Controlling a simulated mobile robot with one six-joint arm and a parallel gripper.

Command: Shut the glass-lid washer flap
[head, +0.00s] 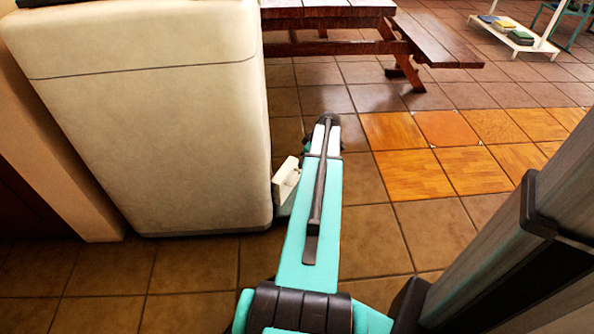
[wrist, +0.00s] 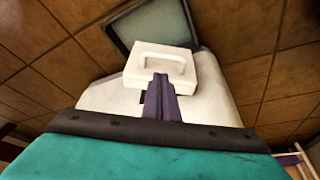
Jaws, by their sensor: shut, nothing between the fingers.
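A cream washer-like appliance (head: 150,125) stands upright at the left in the head view. In the head view a small white piece (head: 286,182) shows between the appliance's right side and my arm; the fingers are not visible there.
A wooden picnic table (head: 435,42) stands at the back. A white rack (head: 515,38) with folded cloths is at the far right. Brown tiled floor (head: 345,80) with an orange patch (head: 450,150) lies open to the right of my arm.

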